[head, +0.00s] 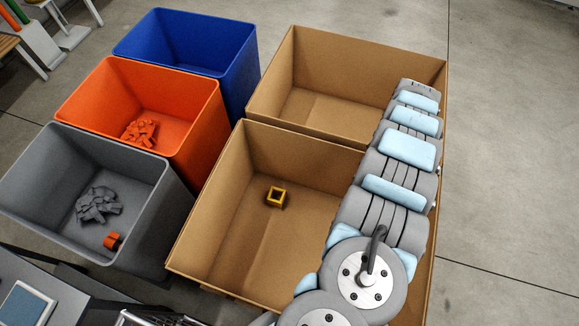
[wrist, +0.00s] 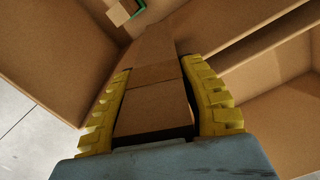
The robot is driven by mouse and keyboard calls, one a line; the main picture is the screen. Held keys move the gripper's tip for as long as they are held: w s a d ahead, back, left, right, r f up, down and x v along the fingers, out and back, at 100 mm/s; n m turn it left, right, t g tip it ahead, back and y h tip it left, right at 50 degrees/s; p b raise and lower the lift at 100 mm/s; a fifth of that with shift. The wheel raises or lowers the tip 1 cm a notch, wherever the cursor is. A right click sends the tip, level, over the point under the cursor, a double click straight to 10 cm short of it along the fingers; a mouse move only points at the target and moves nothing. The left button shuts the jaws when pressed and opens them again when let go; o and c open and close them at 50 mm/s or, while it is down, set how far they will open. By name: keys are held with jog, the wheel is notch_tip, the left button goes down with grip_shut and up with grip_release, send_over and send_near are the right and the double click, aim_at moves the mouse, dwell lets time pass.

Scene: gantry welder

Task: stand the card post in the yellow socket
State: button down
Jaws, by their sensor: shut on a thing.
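My gripper (wrist: 158,85) has ribbed yellow fingers, shut on the card post (wrist: 154,110), a plain brown cardboard-coloured block. The post lies between the two fingers; its far end is hard to tell from the cardboard behind it. In the head view my arm hides the gripper and the post.
The near cardboard box (head: 213,205) and far cardboard box (head: 345,60) have high walls. A green-edged item (wrist: 138,9) with a tan piece shows in the wrist view. Blue (head: 190,40), orange (head: 185,125) and grey (head: 95,150) bins stand left.

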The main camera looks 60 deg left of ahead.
jog(key=s+a+f+n+b, duration=0.2)
jog(key=s+a+f, duration=0.7)
jog(key=s+a, duration=0.3)
jog(key=s+a+f+n+b, duration=0.2)
jog(key=s+a+f+b, duration=0.1)
jog(key=s+a+f, duration=0.9)
jog(key=shift+s+d+f+b, duration=0.95)
jog(key=shift+s+f+b, duration=0.3)
jog(key=shift+b, duration=1.5)
jog(key=shift+d+p, duration=0.1)
jog(key=shift+p, duration=0.4)
